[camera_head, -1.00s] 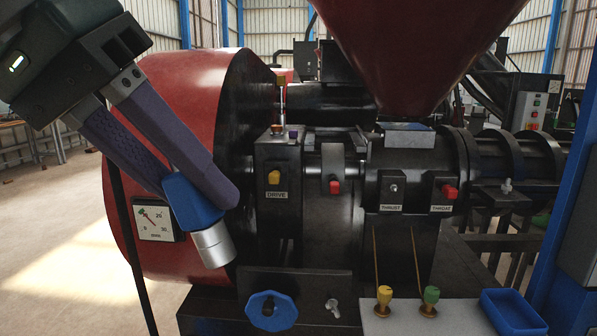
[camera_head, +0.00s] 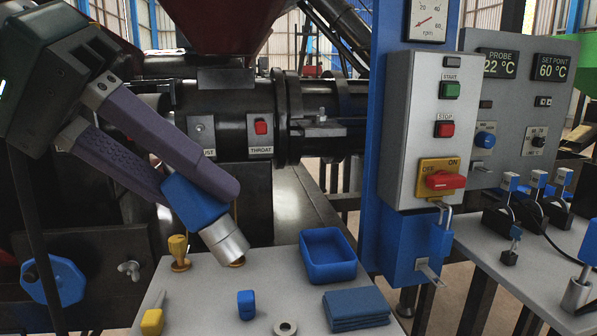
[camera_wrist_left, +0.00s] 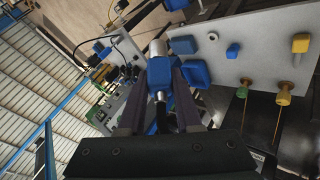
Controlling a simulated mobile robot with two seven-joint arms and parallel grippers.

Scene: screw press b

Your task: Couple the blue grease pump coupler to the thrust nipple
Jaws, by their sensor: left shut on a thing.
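The blue coupler (camera_head: 196,203) with a silver metal end (camera_head: 222,240) is held between the fingers of my left gripper (camera_head: 200,192). It tilts, metal end down and to the right, over the grey shelf. The blue coupler also shows in the left wrist view (camera_wrist_left: 159,76) between the fingers. The thrust nipple (camera_head: 198,128) is a small grey stud on a plate on the black barrel, above the coupler. The plate's label is partly hidden by my left gripper's finger. The coupler is apart from the nipple. My right gripper is not in view.
The shelf (camera_head: 200,300) carries a yellow-topped fitting (camera_head: 179,252), a blue tray (camera_head: 328,256), a folded cloth (camera_head: 356,308) and small parts. A red throat cap (camera_head: 261,127) sits right of the nipple. A blue post (camera_head: 385,100) and control box (camera_head: 425,130) stand farther right.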

